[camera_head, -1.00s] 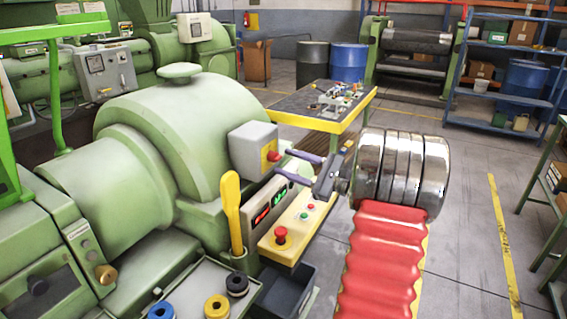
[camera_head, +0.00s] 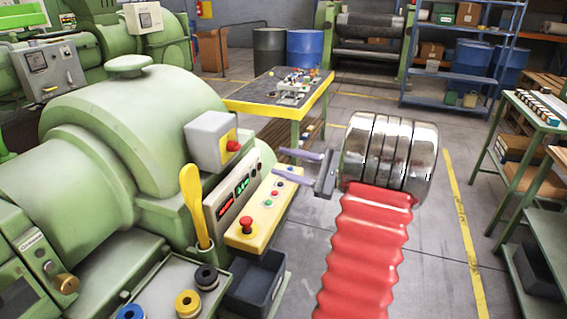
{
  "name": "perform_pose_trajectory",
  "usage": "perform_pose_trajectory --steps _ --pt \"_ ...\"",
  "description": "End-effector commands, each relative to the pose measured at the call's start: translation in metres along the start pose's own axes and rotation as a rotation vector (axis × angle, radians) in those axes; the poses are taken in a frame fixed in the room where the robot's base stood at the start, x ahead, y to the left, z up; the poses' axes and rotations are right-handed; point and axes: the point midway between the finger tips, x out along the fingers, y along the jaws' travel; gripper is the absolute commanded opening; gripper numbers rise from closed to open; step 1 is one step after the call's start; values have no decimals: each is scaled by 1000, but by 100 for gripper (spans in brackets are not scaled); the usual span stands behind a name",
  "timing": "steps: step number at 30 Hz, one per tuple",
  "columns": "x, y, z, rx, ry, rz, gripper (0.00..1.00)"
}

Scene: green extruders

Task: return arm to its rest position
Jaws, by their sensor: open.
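My gripper (camera_head: 292,167) is open and empty, its two purple-grey fingers apart and pointing left. It is in the air in front of the green extruder (camera_head: 100,150), right of the grey switch box with a red knob (camera_head: 212,140) and above the yellow control panel (camera_head: 270,205). My arm comes up from the bottom centre, with a red ribbed sleeve and a shiny metal wrist. A gap shows between the fingers and the switch box. I cannot tell the exact distance to the panel behind.
A yellow-edged table (camera_head: 265,107) with small parts stands behind my gripper. A yellow handle (camera_head: 194,205) stands upright beside the panel. A tray with coloured rings (camera_head: 187,303) and a dark bin (camera_head: 253,282) are low in front. Open floor lies to the right, before green shelves (camera_head: 540,190).

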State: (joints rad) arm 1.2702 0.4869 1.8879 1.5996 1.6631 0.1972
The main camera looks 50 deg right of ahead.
Motion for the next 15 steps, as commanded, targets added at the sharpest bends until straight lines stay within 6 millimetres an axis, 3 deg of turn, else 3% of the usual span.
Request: perform_pose_trajectory --steps 15 --pt "0 1 -6 -14 24 4 44"
